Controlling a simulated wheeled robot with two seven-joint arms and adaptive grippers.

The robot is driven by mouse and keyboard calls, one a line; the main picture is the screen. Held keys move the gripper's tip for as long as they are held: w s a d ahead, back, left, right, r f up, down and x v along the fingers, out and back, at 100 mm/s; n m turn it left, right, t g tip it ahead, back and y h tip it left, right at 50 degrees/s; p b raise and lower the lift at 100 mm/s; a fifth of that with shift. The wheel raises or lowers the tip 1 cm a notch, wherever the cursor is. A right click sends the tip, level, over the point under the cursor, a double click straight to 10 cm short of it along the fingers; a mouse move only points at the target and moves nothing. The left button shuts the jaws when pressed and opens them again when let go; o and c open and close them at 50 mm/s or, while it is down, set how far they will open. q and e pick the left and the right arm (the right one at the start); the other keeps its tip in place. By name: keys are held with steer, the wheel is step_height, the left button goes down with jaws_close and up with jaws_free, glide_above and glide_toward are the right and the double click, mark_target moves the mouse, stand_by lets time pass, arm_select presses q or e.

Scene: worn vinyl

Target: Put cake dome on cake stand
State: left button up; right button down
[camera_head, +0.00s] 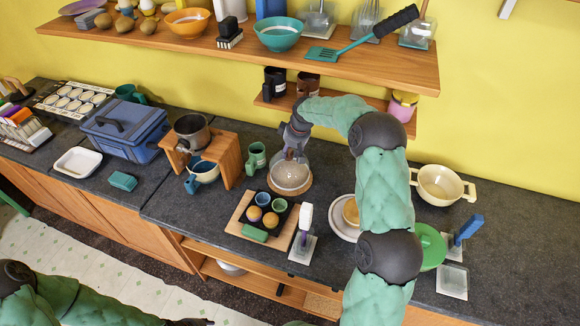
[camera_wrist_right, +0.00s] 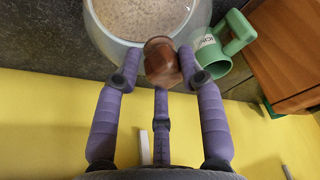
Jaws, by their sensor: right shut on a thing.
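The clear glass cake dome (camera_head: 290,176) is at the back middle of the counter, over a round tan mat (camera_head: 307,186). My right gripper (camera_head: 293,150) is above the dome, shut on its brown knob. In the right wrist view, the fingers (camera_wrist_right: 161,75) close around the knob (camera_wrist_right: 161,60), and a speckled tan surface shows through the glass dome (camera_wrist_right: 142,18). A pale round stand or plate with a yellowish cake, likely the cake stand (camera_head: 334,221), is partly hidden by my right arm. My left gripper (camera_head: 190,322) barely shows at the bottom edge; its fingers are unclear.
A green mug (camera_head: 257,158) stands close left of the dome. A tray (camera_head: 239,218) with cups and buns and an upright white-and-purple tool (camera_head: 304,222) are in front. A low shelf (camera_head: 283,103) with mugs hangs behind. A cream pot (camera_head: 440,184) stands right of my arm.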

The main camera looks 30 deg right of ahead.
steer(key=shift+r, duration=0.2)
steer(key=shift+r+p, duration=0.9)
steer(key=shift+r, duration=0.7)
steer(key=shift+a, duration=0.1)
